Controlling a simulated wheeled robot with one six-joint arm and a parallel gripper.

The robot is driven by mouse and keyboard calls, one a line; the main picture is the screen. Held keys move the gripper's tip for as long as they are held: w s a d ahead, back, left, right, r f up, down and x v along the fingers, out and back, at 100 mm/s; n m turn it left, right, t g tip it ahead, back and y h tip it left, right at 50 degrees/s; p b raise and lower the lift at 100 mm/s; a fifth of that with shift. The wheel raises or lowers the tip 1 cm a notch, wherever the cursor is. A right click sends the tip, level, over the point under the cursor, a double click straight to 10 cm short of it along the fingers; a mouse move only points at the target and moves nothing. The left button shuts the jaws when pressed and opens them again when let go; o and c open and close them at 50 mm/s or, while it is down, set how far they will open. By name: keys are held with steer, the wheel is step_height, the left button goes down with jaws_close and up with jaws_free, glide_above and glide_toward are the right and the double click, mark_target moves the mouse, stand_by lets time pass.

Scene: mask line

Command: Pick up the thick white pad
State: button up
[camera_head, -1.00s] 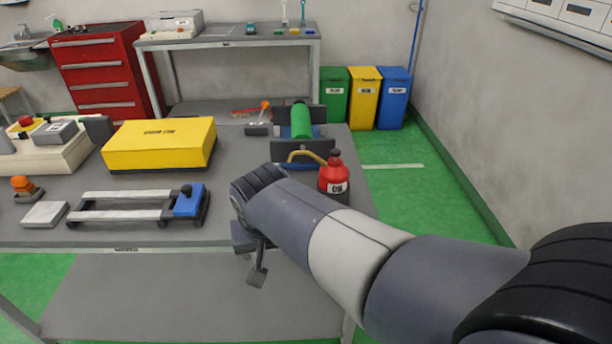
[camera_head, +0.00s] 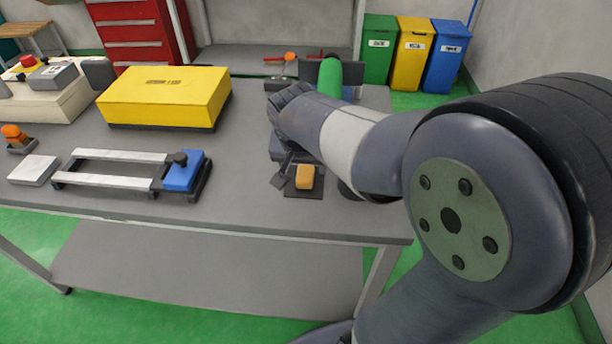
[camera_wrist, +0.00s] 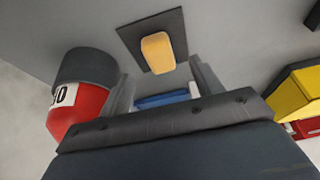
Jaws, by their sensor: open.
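The thick white pad (camera_head: 33,170) lies flat on the grey table near its left front, left of a frame with two pale bars. It is not recognisable in the wrist view. My gripper (camera_head: 285,175) is well to the right of the pad, beside a yellow-orange block (camera_head: 305,177) on a dark square mat. In the wrist view, my gripper (camera_wrist: 165,88) has its fingers apart. The same block (camera_wrist: 157,52) shows beyond the fingertips, and I see nothing held. A blue and white shape shows between the fingers, partly hidden by the gripper body.
The barred frame (camera_head: 118,156) with a blue block (camera_head: 185,170) stands between pad and gripper. A yellow box (camera_head: 165,97) is behind it. An orange-topped knob (camera_head: 14,136) stands near the pad. A red container (camera_wrist: 80,105) is close beside my gripper.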

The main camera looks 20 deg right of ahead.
mark_target(305, 176)
steer(key=x, duration=0.5)
steer(key=shift+s+f+b, duration=0.15)
steer(key=shift+f+b, duration=0.15)
steer(key=shift+b, duration=0.1)
steer(key=shift+c, duration=0.5)
steer(key=c, duration=1)
steer(key=shift+c, duration=0.2)
steer(key=shift+r, duration=0.15)
